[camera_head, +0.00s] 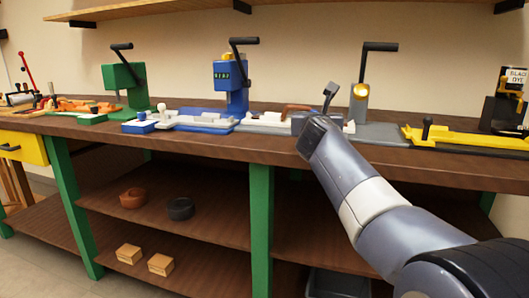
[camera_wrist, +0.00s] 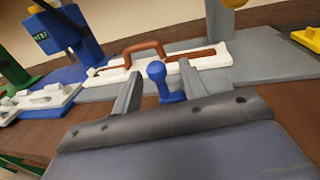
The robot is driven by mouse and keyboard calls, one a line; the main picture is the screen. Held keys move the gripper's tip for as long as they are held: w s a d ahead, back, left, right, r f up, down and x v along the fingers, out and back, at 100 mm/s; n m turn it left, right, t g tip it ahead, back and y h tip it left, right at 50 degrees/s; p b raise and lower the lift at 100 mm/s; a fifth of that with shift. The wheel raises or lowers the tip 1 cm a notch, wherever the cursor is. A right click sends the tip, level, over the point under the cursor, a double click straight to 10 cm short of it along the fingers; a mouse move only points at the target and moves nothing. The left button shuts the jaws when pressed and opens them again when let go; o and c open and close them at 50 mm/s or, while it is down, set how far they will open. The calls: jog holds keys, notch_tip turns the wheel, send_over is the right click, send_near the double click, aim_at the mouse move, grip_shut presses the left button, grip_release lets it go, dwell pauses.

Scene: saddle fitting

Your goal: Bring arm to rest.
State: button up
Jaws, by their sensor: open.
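My arm reaches from the lower right to the bench in the head view, with my gripper (camera_head: 326,104) low over the middle of the bench. In the wrist view my gripper (camera_wrist: 157,82) is open, with its two grey fingers apart. A blue knob on a short stem (camera_wrist: 157,72) shows between the fingers; I cannot tell whether they touch it. Just beyond lies a white fixture (camera_wrist: 212,64) with a brown arched handle (camera_wrist: 146,50). The handle also shows in the head view (camera_head: 296,107), left of my gripper.
Blue (camera_head: 231,76) and green (camera_head: 121,77) lever presses stand left on the bench (camera_head: 200,142). A grey lever post (camera_head: 361,100) stands close behind my gripper. A yellow fixture (camera_head: 460,138) and black stand (camera_head: 503,110) are right. A wall shelf (camera_head: 150,10) hangs above.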

jog(key=shift+s+d+r+n+y+p, duration=0.1)
jog(key=shift+s+r+n+y+p, duration=0.1)
jog(key=shift+n+y+p, duration=0.25)
jog(key=shift+s+d+r+n+y+p, duration=0.1)
jog(key=shift+r+n+y+p, duration=0.15)
jog(key=shift+y+p, duration=0.4)
jog(key=shift+n+y+p, duration=0.3)
jog(key=shift+y+p, duration=0.2)
jog(key=shift+p, duration=0.3)
jog(key=n+y+p, duration=0.1)
jog(key=p, duration=0.2)
jog(key=n+y+p, duration=0.1)
jog(key=y+p, duration=0.1)
jog(key=p, duration=0.2)
jog(key=s+n+y+p, duration=0.1)
jog(key=p, duration=0.2)
jog(key=shift+d+y, duration=0.4)
